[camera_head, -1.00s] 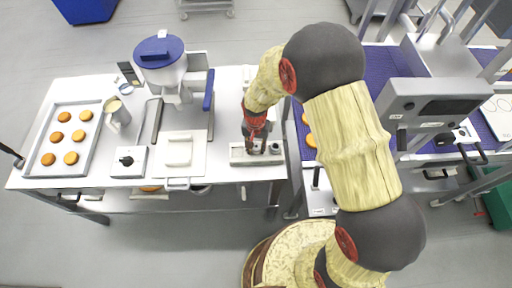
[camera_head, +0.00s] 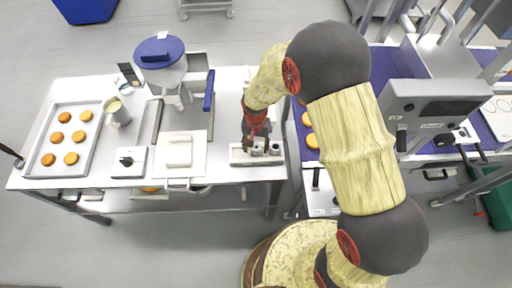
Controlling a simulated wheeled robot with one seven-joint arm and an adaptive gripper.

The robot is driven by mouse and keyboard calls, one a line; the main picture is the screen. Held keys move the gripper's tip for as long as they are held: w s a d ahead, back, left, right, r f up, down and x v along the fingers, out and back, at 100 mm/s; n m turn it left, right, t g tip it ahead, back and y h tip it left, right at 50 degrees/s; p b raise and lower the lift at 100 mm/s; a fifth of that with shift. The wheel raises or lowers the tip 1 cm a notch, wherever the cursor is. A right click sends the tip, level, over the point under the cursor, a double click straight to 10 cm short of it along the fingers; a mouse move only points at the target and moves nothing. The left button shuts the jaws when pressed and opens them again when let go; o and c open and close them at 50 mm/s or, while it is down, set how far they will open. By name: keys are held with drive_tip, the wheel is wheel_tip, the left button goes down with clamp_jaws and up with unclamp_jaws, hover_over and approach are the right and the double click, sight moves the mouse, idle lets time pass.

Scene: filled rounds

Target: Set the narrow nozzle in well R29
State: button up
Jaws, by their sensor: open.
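My gripper (camera_head: 254,148) is open and points down over the nozzle rack (camera_head: 240,156), a pale block at the right end of the white table. Small metal nozzles stand in the rack at and beside my fingers; one grey nozzle (camera_head: 275,149) shows just right of them. The pictures are too small to tell which nozzle is the narrow one. I cannot read any well labels, so well R29 cannot be picked out. My fingers hide part of the rack.
On the white table stand a depositor with a blue-lidded hopper (camera_head: 160,50), a tray (camera_head: 36,172) of several orange rounds, a jug (camera_head: 118,112) and a control box (camera_head: 128,161). A conveyor with a grey control panel (camera_head: 435,108) lies right of my arm.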

wheel_tip(320, 180, up, 11)
drive_tip(key=p, duration=0.1)
wheel_tip(320, 180, up, 16)
drive_tip(key=n+t, duration=0.1)
drive_tip(key=t, duration=0.2)
hover_over(256, 148)
drive_tip(key=s+d, duration=0.5)
drive_tip(key=d, duration=0.2)
drive_tip(key=s+d+r+n+t, duration=0.1)
drive_tip(key=s+d+r, duration=0.2)
drive_tip(key=s+r, duration=0.2)
drive_tip(key=s+d+r+n+t, duration=0.1)
drive_tip(key=s+d+r, duration=0.3)
drive_tip(key=s, duration=0.5)
wheel_tip(256, 148, up, 2)
drive_tip(key=shift+s+d+r+t, duration=0.1)
drive_tip(key=shift+s+d+t, duration=0.1)
drive_tip(key=shift+s+t, duration=0.2)
wheel_tip(256, 148, down, 6)
drive_tip(key=b, duration=0.5)
drive_tip(key=shift+b, duration=0.3)
